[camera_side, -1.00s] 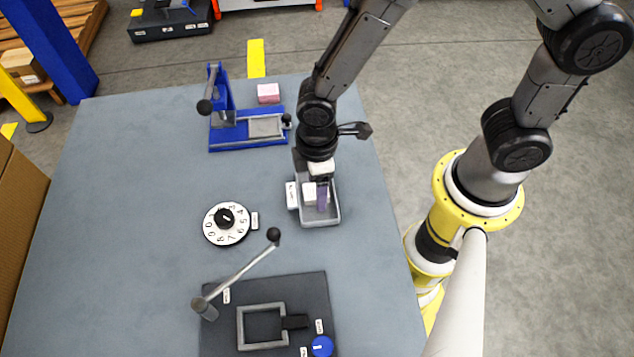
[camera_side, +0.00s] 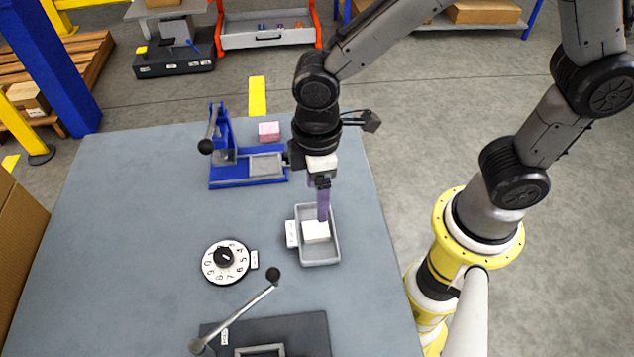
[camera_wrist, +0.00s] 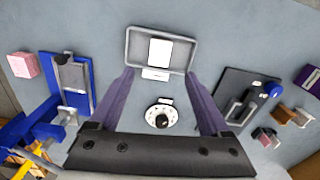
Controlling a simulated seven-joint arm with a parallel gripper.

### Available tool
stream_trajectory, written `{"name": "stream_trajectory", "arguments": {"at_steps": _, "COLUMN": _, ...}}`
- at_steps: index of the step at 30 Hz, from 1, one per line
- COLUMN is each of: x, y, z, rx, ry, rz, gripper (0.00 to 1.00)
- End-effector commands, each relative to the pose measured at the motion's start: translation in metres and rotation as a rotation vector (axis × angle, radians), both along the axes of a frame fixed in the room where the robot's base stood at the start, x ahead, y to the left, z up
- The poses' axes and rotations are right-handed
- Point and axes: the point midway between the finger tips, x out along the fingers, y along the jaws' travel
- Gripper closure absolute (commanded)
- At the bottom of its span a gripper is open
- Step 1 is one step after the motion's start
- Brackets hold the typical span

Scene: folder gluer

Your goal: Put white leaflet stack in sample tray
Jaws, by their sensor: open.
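The white leaflet stack (camera_side: 316,231) lies inside the grey sample tray (camera_side: 320,261) on the table. In the wrist view the white stack (camera_wrist: 160,52) also shows within the rim of the tray (camera_wrist: 187,67), near its middle. My gripper (camera_side: 323,216) is above the tray and points down. Its purple fingers are apart with nothing between them in the wrist view (camera_wrist: 158,98). The side view shows the fingers nearly edge-on, over the stack's far side.
A blue press (camera_side: 247,170) and a pink block (camera_side: 268,131) stand at the table's back. A numbered dial (camera_side: 225,262) is left of the tray. A dark lever fixture (camera_side: 295,333) is at the front. The table's left side is clear.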

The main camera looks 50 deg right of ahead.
Motion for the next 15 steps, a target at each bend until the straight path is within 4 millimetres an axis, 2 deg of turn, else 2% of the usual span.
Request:
{"name": "stream_trajectory", "arguments": {"at_steps": 3, "x": 0.000, "y": 0.000, "z": 0.013, "rx": 0.001, "ry": -0.002, "rz": 0.000, "gripper": 0.19}}
{"name": "stream_trajectory", "arguments": {"at_steps": 10, "x": 0.000, "y": -0.003, "z": 0.023, "rx": 0.004, "ry": -0.007, "rz": -0.014, "gripper": 0.19}}
{"name": "stream_trajectory", "arguments": {"at_steps": 13, "x": 0.002, "y": -0.022, "z": 0.043, "rx": 0.030, "ry": -0.046, "rz": -0.093, "gripper": 0.19}}
{"name": "stream_trajectory", "arguments": {"at_steps": 15, "x": 0.000, "y": -0.045, "z": 0.066, "rx": 0.060, "ry": -0.098, "rz": -0.193, "gripper": 0.19}}
